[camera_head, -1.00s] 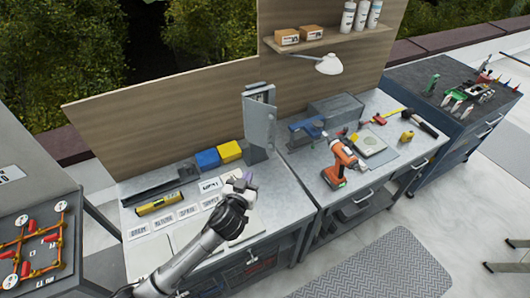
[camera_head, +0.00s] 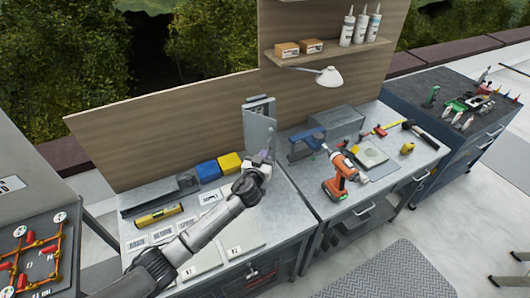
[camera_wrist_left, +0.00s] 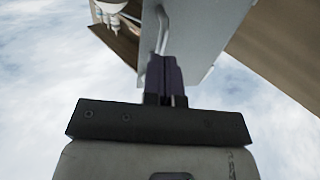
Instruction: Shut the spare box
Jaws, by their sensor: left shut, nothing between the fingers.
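The spare box appears to be the grey upright metal box (camera_head: 259,104) against the wood back panel, its light grey door (camera_head: 257,130) standing open toward me. My left gripper (camera_head: 263,155) is just below and in front of this door, its purple fingers shut with nothing between them. In the left wrist view the gripper (camera_wrist_left: 165,62) points up at the grey door panel (camera_wrist_left: 205,35), which has a bent metal handle (camera_wrist_left: 162,30) just beyond the fingertips. I cannot tell whether the fingers touch the door. The right gripper is not in view.
Blue (camera_head: 208,171) and yellow (camera_head: 229,162) bins stand left of the box. A blue vise (camera_head: 306,142), an orange drill (camera_head: 340,177) and a lamp (camera_head: 329,76) are to its right. A yellow level (camera_head: 158,215) and label cards lie on the left bench.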

